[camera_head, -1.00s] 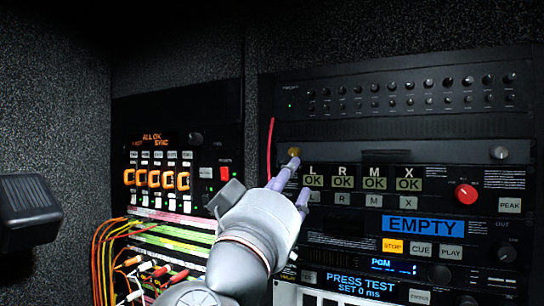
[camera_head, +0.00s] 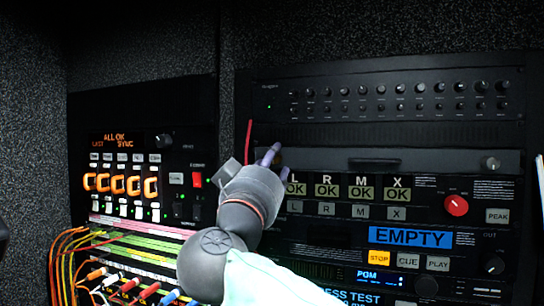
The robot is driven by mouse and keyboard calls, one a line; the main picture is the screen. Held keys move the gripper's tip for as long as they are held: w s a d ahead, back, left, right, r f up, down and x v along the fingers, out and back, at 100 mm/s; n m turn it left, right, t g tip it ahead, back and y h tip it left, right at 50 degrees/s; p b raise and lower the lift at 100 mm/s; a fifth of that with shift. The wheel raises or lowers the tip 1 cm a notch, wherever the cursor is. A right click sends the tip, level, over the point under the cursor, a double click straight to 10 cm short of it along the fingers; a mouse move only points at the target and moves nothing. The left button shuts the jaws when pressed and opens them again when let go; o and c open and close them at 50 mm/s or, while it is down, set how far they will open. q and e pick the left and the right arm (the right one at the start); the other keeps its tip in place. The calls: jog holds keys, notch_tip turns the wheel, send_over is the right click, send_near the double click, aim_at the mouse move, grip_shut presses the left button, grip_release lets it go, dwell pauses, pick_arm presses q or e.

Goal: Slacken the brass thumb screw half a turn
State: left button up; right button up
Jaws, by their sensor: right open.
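The brass thumb screw is at the left end of a dark blank panel (camera_head: 430,160) in the right rack, and my fingers now cover it almost wholly in the head view. My right gripper (camera_head: 270,155) is open, with its pale purple fingers pointing up at that spot. I cannot tell whether the fingers touch the screw or stand on both sides of it. A silver screw (camera_head: 491,164) shows at the panel's right end.
A knob panel (camera_head: 390,96) lies above, and a panel with lit OK windows (camera_head: 327,190) and a red knob (camera_head: 456,205) below. A thin red cable (camera_head: 248,140) hangs just left of my fingers. Coloured cables (camera_head: 65,260) crowd the lower left.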

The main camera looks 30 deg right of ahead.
jog(key=shift+w+d+r, duration=0.1)
jog(key=shift+w+d, duration=0.1)
jog(key=shift+w, duration=0.3)
jog(key=shift+s, duration=0.1)
grip_shut()
jog(key=shift+n, duration=0.4)
